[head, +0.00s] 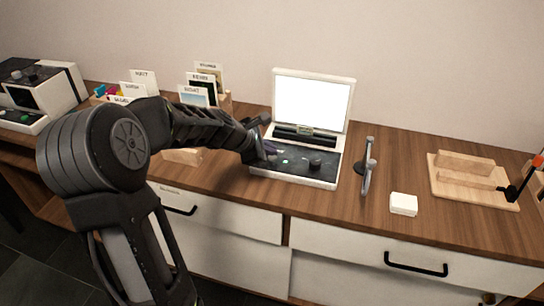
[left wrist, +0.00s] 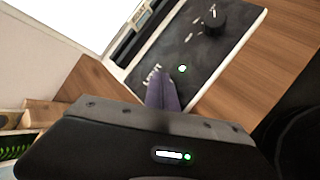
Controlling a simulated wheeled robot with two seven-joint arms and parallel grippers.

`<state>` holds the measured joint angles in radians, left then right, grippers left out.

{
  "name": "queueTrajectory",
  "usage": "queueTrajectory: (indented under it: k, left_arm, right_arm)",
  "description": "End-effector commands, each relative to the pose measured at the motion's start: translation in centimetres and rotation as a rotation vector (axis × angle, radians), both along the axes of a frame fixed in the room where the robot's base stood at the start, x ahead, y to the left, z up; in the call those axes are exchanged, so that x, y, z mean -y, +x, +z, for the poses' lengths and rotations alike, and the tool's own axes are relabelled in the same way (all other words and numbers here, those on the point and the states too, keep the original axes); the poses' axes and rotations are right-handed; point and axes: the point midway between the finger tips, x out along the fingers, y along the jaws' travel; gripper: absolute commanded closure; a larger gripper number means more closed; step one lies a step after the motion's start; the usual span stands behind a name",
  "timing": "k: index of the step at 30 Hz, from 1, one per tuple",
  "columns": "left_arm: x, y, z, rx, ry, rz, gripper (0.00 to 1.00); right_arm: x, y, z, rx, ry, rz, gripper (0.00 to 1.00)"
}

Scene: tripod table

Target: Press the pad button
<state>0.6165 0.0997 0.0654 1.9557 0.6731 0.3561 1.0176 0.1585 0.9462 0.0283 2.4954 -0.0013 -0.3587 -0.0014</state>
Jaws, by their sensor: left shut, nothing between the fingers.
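A white device (head: 256,172) with a raised bright screen (head: 312,103) stands on the wooden tabletop. Its black panel (head: 300,169) carries a dark knob (head: 316,163), which also shows in the left wrist view (left wrist: 212,20). A small green-lit spot (left wrist: 182,69), perhaps a button, is on the panel, with white lettering (left wrist: 152,75) beside it. My left gripper (head: 268,152) is shut and empty at the panel's left part. In the left wrist view its purplish fingers (left wrist: 163,92) end near the lettering, beside the green spot. I cannot tell whether they touch the panel. My right gripper is not in view.
A grey metal stand (head: 367,168) and a small white box (head: 403,204) are right of the device. A wooden board with blocks (head: 466,200) lies farther right. Card holders (head: 200,90) and another white-and-black device (head: 68,88) stand left. White drawers (head: 225,213) are below the tabletop.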

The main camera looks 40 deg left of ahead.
Motion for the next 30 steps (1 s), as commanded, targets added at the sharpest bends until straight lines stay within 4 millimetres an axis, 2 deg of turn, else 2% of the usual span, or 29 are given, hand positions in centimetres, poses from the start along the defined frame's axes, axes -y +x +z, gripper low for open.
queueTrajectory:
  k: [19, 30]
  left_arm:
    - [0.0, 0.0, -0.6, 0.000, 0.000, 0.000, 1.00]
    - [0.0, 0.0, 0.9, 0.000, 0.000, 0.000, 1.00]
  right_arm:
    - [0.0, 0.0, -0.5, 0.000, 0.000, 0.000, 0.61]
    - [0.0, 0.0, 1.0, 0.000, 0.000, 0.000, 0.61]
